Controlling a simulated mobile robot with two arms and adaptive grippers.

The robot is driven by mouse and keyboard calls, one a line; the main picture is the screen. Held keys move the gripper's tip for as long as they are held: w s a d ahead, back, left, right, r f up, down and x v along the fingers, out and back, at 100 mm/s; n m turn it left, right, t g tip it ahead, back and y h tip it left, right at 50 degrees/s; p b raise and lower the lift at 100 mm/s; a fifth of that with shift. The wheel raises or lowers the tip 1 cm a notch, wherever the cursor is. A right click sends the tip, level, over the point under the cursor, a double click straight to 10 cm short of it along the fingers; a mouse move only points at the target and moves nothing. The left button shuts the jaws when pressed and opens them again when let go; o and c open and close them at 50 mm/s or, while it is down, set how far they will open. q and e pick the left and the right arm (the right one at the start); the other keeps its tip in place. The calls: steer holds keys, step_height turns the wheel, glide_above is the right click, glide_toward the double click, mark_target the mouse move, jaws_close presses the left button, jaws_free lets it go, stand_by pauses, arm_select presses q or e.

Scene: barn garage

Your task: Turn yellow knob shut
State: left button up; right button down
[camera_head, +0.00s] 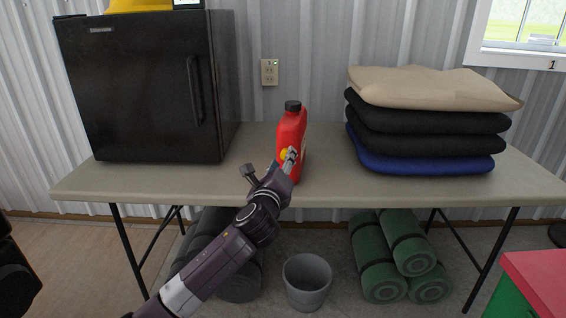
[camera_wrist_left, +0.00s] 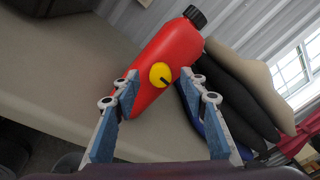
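A red bottle (camera_head: 291,133) with a black cap stands upright on the table near its front edge. The yellow knob (camera_wrist_left: 160,75) is on the bottle's side facing my left gripper and has a dark pointer mark. In the head view the knob (camera_head: 284,154) is partly covered by my gripper. My left gripper (camera_head: 290,158) is right at the bottle's front. In the left wrist view my left gripper (camera_wrist_left: 159,84) has its fingers apart, one on each side of the knob, with a gap to it. The right gripper is not in view.
The table (camera_head: 190,180) carries a black fridge (camera_head: 140,85) at left and stacked folded cloths (camera_head: 425,120) at right. A grey bucket (camera_head: 307,280) and green rolls (camera_head: 385,270) are below. The tabletop around the bottle is clear.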

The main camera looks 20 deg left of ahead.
arm_select(q)
steer(key=shift+w, duration=0.5)
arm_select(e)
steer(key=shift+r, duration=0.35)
arm_select(q)
jaws_close()
